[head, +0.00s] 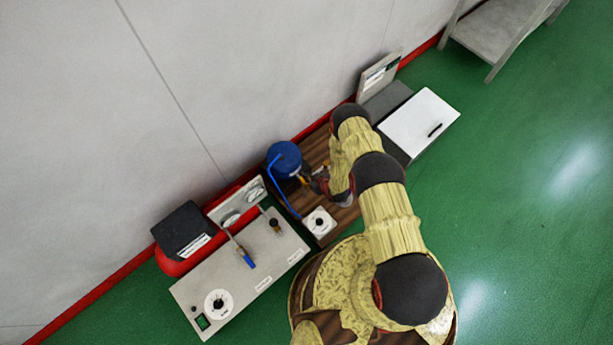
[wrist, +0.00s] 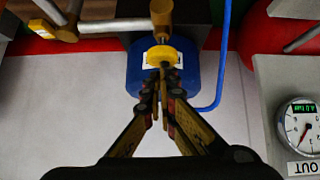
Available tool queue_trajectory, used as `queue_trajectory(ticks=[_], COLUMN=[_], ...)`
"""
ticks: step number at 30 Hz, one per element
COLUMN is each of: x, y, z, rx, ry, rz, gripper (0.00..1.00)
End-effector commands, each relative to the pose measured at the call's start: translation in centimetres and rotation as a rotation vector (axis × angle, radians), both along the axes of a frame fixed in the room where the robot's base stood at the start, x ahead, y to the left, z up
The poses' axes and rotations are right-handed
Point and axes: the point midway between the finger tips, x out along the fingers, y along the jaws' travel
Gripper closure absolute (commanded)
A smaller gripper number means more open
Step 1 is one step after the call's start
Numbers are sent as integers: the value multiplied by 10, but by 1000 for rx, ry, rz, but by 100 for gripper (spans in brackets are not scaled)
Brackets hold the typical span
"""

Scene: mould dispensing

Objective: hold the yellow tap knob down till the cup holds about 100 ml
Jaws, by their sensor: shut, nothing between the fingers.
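The yellow tap knob (wrist: 162,54) shows in the wrist view, below a brass-coloured tap body (wrist: 162,16) and in front of the blue vessel (wrist: 205,75). The blue vessel also stands on the wooden-topped bench in the head view (head: 284,158). My gripper (wrist: 162,78) is shut and empty, its fingertips right at the knob's near edge. I cannot tell whether they press on it. In the head view my gripper (head: 314,182) is beside the vessel, partly hidden by my arm. I cannot make out the cup or its level in either view.
A panel with gauges, a blue-handled valve (head: 247,261) and a dial (head: 217,304) lies at the left. A small white box with a dial (head: 319,222) stands near the vessel. A blue hose (wrist: 224,60) runs beside the vessel. A white-lidded box (head: 420,124) stands at the right.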

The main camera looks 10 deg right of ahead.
Motion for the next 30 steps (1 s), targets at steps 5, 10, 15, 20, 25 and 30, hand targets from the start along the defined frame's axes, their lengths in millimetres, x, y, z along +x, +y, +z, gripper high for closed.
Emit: queue_trajectory(ticks=[5,10,15,20,25,30], x=[-1,-1,-1,-1,-2,-2], y=[0,0,0,0,0,0], z=[-16,-15,-15,-16,-16,-16], rx=[0,-1,-1,-1,-1,-1], ry=[1,2,3,3,4,4], rz=[1,1,0,0,0,0], gripper=[100,100,100,100,100,100])
